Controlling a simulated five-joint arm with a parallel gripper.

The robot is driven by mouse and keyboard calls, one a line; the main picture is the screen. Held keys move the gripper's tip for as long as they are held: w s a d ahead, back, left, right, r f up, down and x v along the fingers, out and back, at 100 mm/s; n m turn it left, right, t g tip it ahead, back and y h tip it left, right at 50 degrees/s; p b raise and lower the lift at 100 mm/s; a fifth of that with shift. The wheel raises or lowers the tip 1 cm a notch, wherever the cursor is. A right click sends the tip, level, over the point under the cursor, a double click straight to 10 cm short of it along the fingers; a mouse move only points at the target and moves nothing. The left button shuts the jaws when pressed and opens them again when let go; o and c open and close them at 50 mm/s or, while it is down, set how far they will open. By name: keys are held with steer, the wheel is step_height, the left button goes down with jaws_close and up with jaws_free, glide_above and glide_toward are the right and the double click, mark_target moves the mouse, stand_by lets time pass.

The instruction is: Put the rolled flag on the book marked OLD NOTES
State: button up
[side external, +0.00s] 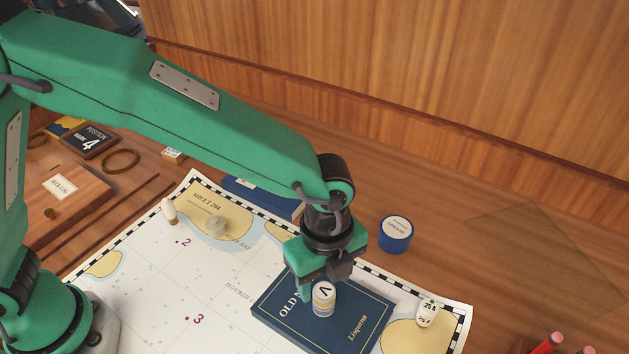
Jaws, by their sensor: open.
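The book marked OLD NOTES (362,321) is dark blue and lies flat on the chart, its title partly hidden by my gripper and a small roll. The small roll (323,297), white with a V mark and blue and yellow bands, looks like the rolled flag. It appears to rest on the book's cover, near the title. My gripper (321,284) points down over the book, its jaws open, right at the roll. One finger shows to the roll's left and the other behind it. I cannot tell whether a finger touches the roll.
A white cylinder marked 25 A (427,313) stands right of the book. A round blue tin (396,234) stands behind it. Another blue book (264,197) lies behind my arm. Red cylinders (548,344) are at lower right.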

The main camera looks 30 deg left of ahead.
mark_target(322, 288)
steer(key=shift+r, duration=3.2)
steer(key=a+r+n+t, duration=0.1)
steer(key=a+r+n, duration=0.25)
steer(key=a, duration=0.25)
steer(key=a+r+n+t+h, duration=0.1)
steer(key=a+r+n, duration=0.1)
steer(key=a+n, duration=0.35)
steer(key=a+r+n+t, duration=0.1)
steer(key=a+r+n, duration=0.15)
steer(key=a, duration=0.45)
steer(key=s+a+n+t, duration=0.1)
steer(key=s+a+n, duration=0.3)
steer(key=a+n, duration=0.2)
steer(key=s+a+r+n+t+y, duration=0.1)
steer(key=s+a+n, duration=0.3)
steer(key=a+n, duration=0.2)
steer(key=shift+a+t, duration=0.3)
steer(key=shift+a, duration=0.95)
